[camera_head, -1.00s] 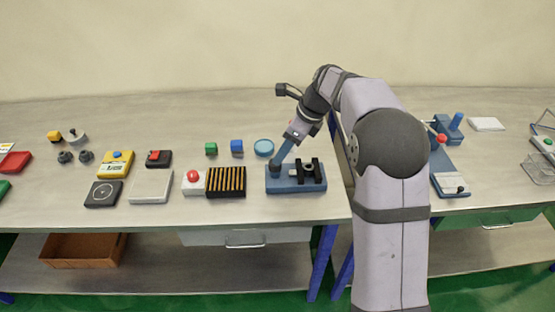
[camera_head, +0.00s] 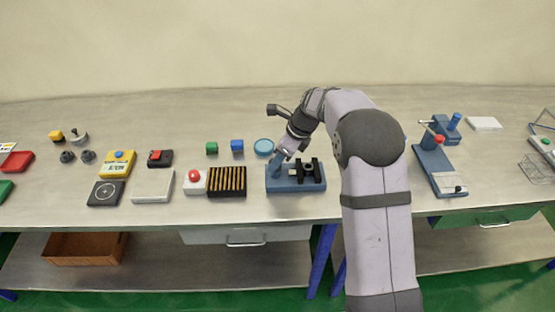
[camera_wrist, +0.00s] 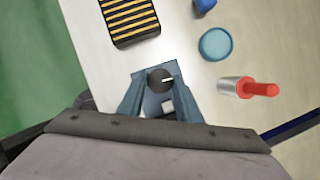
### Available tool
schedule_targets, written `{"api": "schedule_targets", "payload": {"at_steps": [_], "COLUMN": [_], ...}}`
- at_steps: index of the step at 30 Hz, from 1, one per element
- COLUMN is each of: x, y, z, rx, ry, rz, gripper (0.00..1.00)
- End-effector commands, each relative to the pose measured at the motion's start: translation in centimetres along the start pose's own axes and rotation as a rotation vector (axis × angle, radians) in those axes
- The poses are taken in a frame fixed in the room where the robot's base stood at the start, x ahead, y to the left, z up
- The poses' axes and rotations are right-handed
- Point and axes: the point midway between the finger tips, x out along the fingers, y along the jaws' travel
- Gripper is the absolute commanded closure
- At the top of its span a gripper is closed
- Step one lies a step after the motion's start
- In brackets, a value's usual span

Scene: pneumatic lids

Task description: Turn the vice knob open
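The vice (camera_head: 296,186) is a blue base with black jaws near the table's front edge, left of my arm. My gripper (camera_head: 276,161) is low over the left end of the vice in the head view. In the wrist view, a dark round knob with a white mark (camera_wrist: 158,79) lies between the ends of my two blue fingers, over the blue vice base (camera_wrist: 142,75). My gripper (camera_wrist: 158,86) shows a gap between its fingers. I cannot tell whether the fingers touch the knob. In the head view the knob is hidden behind the gripper.
A black box with yellow stripes (camera_head: 227,182) and a red-button box (camera_head: 195,184) stand close left. A red and silver cylinder (camera_wrist: 248,87) stands right of the knob in the wrist view.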

Motion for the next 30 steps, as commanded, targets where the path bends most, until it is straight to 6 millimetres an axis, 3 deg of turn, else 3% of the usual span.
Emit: {"api": "schedule_targets", "payload": {"at_steps": [2, 17, 30], "x": [-0.02, -0.21, -0.25], "y": [0.03, -0.09, -0.4], "z": [0.0, 0.1, 0.19], "rx": [0.0, -0.085, -0.42], "ry": [0.0, 0.0, -0.001], "rz": [0.001, 0.038, 0.177], "gripper": [0.91, 0.91, 0.91]}}
